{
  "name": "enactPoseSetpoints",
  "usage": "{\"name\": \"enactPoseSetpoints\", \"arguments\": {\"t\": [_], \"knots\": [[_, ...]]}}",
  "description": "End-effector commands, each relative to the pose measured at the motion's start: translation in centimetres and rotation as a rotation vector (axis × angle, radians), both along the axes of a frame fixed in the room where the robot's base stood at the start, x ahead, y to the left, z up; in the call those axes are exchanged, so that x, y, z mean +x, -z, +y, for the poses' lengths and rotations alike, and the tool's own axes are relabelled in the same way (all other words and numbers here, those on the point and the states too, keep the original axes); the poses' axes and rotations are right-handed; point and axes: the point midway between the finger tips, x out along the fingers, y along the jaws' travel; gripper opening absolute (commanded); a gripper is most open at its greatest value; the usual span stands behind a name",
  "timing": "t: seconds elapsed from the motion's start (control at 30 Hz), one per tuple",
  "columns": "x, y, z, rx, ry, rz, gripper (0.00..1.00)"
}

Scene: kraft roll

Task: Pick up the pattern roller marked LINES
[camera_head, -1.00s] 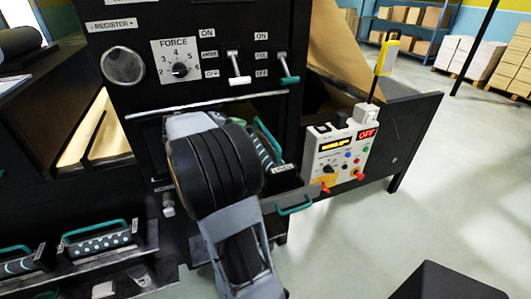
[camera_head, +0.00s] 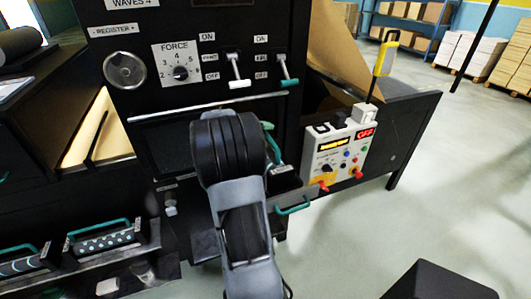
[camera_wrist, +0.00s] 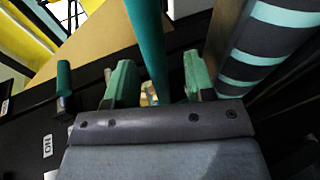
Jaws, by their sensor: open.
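A dark roller with teal bands (camera_wrist: 268,45) fills the upper right of the wrist view. A teal handle bar (camera_wrist: 148,45) runs down beside it. My gripper (camera_wrist: 160,82) is open, and the bar appears between its two green-tipped fingers, nearer the left one. I cannot tell how deep the bar sits between them. In the head view, the teal handle (camera_head: 273,145) shows just right of my arm, at the front of the black machine. I cannot read a LINES label in these views.
A dotted roller (camera_head: 104,242) and another patterned roller (camera_head: 22,265) lie on the lower left shelf, each with a teal handle. A white control box (camera_head: 340,150) reading OFF stands to the right. A tray with a teal handle (camera_head: 293,206) juts out below.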

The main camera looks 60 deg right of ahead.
Motion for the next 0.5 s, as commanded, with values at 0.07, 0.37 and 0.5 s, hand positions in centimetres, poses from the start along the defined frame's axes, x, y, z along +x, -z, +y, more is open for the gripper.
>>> {"name": "enactPoseSetpoints", "arguments": {"t": [0.07,0.37,0.5], "knots": [[-0.11,0.06,-0.18,0.0,0.001,-0.001,0.49],[-0.1,0.07,-0.16,0.0,0.0,-0.001,0.39],[-0.1,0.06,-0.16,0.0,0.0,-0.001,0.25]]}}
